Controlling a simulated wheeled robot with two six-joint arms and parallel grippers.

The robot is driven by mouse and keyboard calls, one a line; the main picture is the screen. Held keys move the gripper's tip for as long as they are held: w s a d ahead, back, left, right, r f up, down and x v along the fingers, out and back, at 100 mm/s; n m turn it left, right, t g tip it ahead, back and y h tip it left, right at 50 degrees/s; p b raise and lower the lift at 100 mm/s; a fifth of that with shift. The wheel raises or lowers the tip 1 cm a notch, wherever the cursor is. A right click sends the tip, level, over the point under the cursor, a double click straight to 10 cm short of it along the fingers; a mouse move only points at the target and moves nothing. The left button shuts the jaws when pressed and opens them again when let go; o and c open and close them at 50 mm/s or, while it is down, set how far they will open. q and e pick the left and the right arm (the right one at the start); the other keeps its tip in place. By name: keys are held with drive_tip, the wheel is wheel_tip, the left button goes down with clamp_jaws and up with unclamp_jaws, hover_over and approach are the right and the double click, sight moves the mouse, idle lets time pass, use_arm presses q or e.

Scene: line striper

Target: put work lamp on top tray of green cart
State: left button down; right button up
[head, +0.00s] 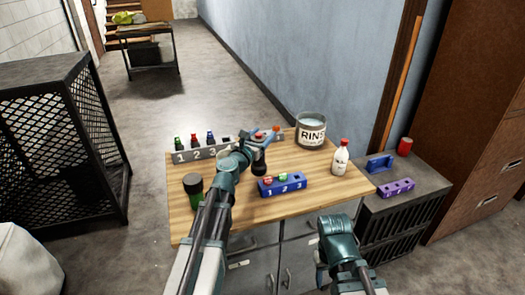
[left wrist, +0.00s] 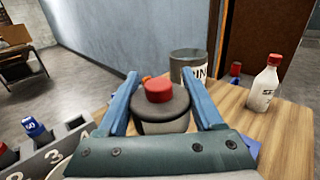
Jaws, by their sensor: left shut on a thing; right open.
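My left gripper (head: 266,137) is over the wooden worktop. Its two blue fingers (left wrist: 160,98) are on either side of a dark round thing with a red top (left wrist: 160,112), shut on it. Its dark body (head: 259,163) shows below the fingers in the head view. I cannot tell for sure whether it is the work lamp, nor whether its base touches the worktop. I make out no cart that is clearly green; a dark two-level stand (head: 148,31) is far back at the left.
The worktop (head: 225,205) holds a grey numbered rack (head: 205,150), a blue rack (head: 282,186), a dark green jar (head: 193,190), a rinse bucket (head: 311,131) and a white bottle (head: 341,157). A mesh cage (head: 60,140) stands left. Floor towards the stand is clear.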

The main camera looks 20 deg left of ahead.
use_arm(q)
drive_tip(key=shift+f+b, duration=1.75)
drive_tip(key=shift+b, duration=0.1)
drive_tip(key=shift+f, duration=0.15)
drive_tip(key=shift+c, duration=0.2)
unclamp_jaws()
